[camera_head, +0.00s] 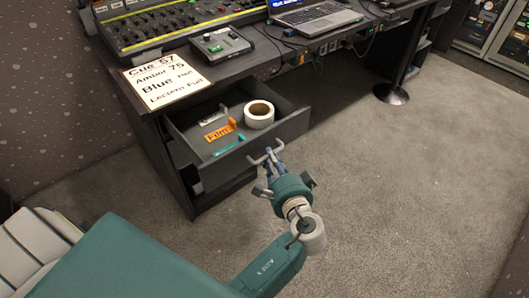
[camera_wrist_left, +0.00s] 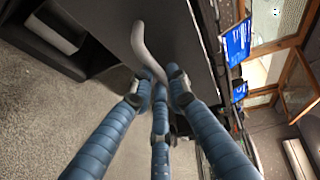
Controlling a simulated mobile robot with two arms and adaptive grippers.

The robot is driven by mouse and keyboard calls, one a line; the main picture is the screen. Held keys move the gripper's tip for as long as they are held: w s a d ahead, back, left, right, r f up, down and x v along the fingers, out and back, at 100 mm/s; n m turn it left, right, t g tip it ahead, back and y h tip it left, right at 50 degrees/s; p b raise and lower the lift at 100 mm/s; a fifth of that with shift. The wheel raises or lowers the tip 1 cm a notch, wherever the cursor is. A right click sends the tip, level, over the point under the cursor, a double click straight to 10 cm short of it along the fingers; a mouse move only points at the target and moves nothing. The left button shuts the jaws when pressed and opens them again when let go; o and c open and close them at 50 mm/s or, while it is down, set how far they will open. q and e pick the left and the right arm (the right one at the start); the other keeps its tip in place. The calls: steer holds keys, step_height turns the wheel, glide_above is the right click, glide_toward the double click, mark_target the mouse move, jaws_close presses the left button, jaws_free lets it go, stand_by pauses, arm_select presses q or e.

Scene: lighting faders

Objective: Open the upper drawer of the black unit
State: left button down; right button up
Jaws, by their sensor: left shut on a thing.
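The black unit (camera_head: 215,192) stands under the desk. Its upper drawer (camera_head: 292,125) is pulled out, and its inside shows from above. A white roll of tape (camera_head: 260,114), an orange "Film" divider (camera_head: 219,131) and a teal divider (camera_head: 229,146) sit in it. A pale curved handle (camera_head: 268,153) is on the drawer front; it also shows in the left wrist view (camera_wrist_left: 142,42). My left gripper (camera_head: 269,171) is at the handle, its blue fingers (camera_wrist_left: 161,88) closed around its near end. My right gripper is out of view.
Above the drawer, the desk holds a cue sign (camera_head: 165,81), a mixing console (camera_head: 170,24), a small control box (camera_head: 221,45) and a laptop (camera_head: 315,15). A round black table foot (camera_head: 391,94) stands to the right. The carpet (camera_head: 420,170) in front is clear.

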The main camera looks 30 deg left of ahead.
arm_select(q)
steer(key=shift+s+d+f, duration=0.1)
steer(key=shift+s+d, duration=0.05)
steer(key=shift+d, duration=0.1)
steer(key=c, duration=1.7)
jaws_free()
